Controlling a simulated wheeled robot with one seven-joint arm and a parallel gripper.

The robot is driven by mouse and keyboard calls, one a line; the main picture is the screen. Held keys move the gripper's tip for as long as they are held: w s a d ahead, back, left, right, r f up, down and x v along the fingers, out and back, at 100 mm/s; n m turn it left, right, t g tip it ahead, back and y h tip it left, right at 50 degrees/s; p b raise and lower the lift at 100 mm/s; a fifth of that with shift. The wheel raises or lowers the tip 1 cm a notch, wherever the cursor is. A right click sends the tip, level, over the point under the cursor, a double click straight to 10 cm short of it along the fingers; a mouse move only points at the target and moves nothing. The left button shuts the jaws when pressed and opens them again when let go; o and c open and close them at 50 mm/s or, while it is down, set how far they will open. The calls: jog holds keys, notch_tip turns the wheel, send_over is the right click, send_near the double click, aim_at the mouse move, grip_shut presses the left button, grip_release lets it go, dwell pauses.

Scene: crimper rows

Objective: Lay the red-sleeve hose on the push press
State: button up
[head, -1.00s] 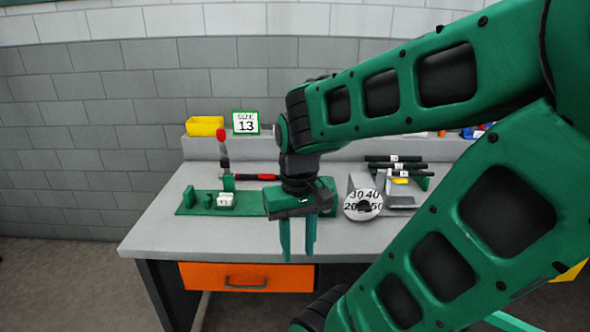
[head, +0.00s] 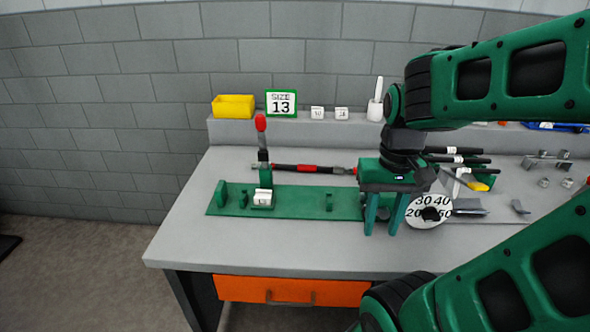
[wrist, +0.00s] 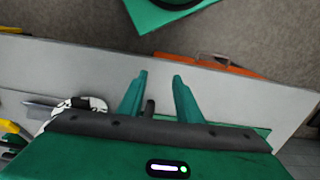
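The red-sleeve hose (head: 305,169) lies on the bench behind the push press. It is a dark rod with a red sleeve, and its right end is close to or behind my gripper. The push press (head: 290,200) is a green base plate with upright green blocks, a white block marked with a number (head: 263,196) and a lever with a red knob (head: 261,123). My gripper (head: 384,230) is open and empty, fingers pointing down, over the bench by the press's right end.
A round dial with numbers (head: 430,211) stands just right of my gripper. Several black hoses (head: 455,158) lie on a rack behind. A yellow bin (head: 233,106) and a "SIZE 13" sign (head: 281,103) stand on the back ledge. The front left bench top (head: 200,240) is clear.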

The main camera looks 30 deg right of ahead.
jog(key=shift+o, duration=1.2)
jog(key=shift+s+r, duration=0.2)
jog(key=shift+s, duration=0.15)
jog(key=m+t+y, duration=0.3)
jog(key=m+y, duration=0.1)
jog(key=m, duration=1.5)
send_over(297, 168)
jog(key=d, duration=0.3)
jog(key=f, duration=0.8)
jog(key=shift+s+f, duration=0.2)
jog(key=shift+f, duration=0.2)
jog(key=shift+h, duration=0.3)
jog(key=shift+a+x, duration=0.2)
jog(key=shift+x, duration=2.5)
jog(key=shift+r, duration=0.1)
grip_shut()
